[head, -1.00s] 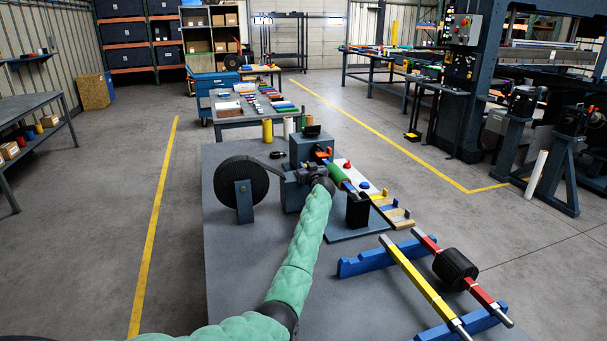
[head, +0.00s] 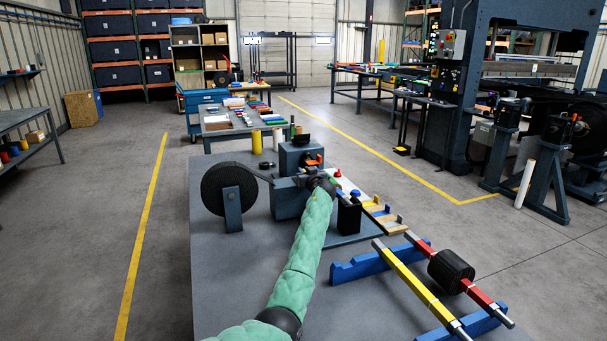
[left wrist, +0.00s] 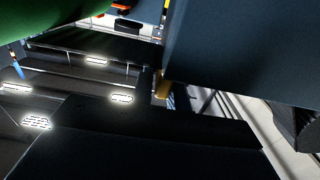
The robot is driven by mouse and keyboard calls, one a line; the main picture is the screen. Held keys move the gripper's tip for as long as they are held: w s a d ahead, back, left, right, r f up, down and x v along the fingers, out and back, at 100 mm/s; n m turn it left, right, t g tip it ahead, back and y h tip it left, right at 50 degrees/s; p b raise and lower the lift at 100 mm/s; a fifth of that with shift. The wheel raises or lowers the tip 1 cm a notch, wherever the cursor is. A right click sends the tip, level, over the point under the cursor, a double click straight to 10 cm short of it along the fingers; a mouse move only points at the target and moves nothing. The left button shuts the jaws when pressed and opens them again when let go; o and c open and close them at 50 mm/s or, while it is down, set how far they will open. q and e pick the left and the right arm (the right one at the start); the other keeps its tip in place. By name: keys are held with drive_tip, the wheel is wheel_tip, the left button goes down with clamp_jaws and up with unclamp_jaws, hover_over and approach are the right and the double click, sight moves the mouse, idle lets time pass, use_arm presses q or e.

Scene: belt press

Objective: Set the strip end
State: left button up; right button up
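A black roll of strip (head: 222,190) stands on a blue bracket at the left of the grey table. Its black strip (head: 262,177) runs to the blue-grey machine block (head: 288,200). My left gripper (head: 328,182) is at the right side of this block, at the far end of my green-sleeved arm. Its fingers are small and mostly hidden by the wrist, so I cannot tell whether they are open or hold the strip end. In the left wrist view, a green rounded surface (left wrist: 40,18) fills the top left and a dark blue-grey face (left wrist: 240,55) the right. My right gripper is not in view.
A black upright box (head: 349,215) stands close right of my gripper. Wooden blocks (head: 385,218) lie beyond. Blue rails (head: 358,266) carry a yellow bar (head: 415,284) and a red bar with a black roll (head: 451,271). The table's near left (head: 235,290) is clear.

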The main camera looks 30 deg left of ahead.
use_arm(q)
drive_tip(key=o, duration=0.3)
drive_tip(key=shift+w+d, duration=0.2)
drive_tip(key=shift+w, duration=0.05)
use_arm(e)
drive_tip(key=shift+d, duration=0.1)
use_arm(q)
drive_tip(key=shift+s+a+r, duration=0.1)
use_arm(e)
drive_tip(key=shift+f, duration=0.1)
